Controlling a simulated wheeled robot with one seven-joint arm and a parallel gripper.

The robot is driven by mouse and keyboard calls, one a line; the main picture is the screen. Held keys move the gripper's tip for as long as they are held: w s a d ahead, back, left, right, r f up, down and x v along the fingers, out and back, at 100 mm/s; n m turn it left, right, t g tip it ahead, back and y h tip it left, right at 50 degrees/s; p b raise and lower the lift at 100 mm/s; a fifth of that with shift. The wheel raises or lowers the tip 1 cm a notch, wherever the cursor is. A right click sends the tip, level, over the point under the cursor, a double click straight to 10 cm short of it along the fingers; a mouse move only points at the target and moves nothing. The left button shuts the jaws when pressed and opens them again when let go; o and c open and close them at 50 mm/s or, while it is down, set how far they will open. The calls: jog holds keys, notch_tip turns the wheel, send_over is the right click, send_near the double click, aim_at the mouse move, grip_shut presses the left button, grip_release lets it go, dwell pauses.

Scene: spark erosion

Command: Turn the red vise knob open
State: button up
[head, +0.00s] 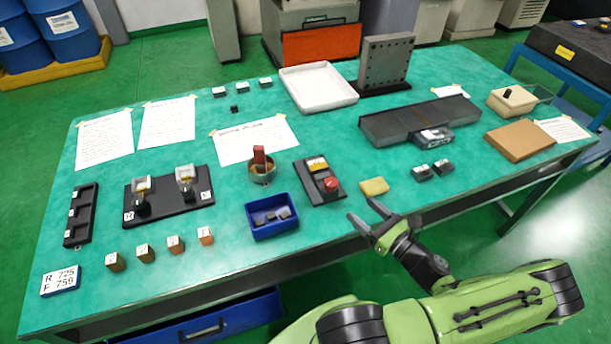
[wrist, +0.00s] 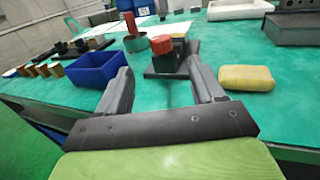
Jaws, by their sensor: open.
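A round red knob (head: 331,184) sits at the near end of a black base (head: 313,190) that also carries a yellow block (head: 317,163). In the wrist view the red knob (wrist: 161,45) shows straight ahead, beyond and between the fingertips. My gripper (head: 364,210) is open and empty, at the table's front edge, to the right of and nearer than the knob. It also shows in the wrist view (wrist: 158,67), with bare green tabletop between its fingers. Nothing touches the knob.
A blue bin (head: 272,228) with small dark pieces stands left of the base, and a yellow sponge-like block (head: 374,186) lies right of it. A round tin (head: 261,174) holding an upright red piece (head: 259,156) stands behind the bin. Green table shows between them.

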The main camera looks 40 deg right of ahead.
aim_at(330, 184)
jog(key=w, duration=1)
jog(key=w+b, duration=0.1)
jog(key=w, duration=0.4)
jog(key=shift+w+a+f, duration=0.1)
jog(key=shift+w+a, duration=0.1)
jog(key=shift+a, duration=0.05)
jog(key=c, duration=1)
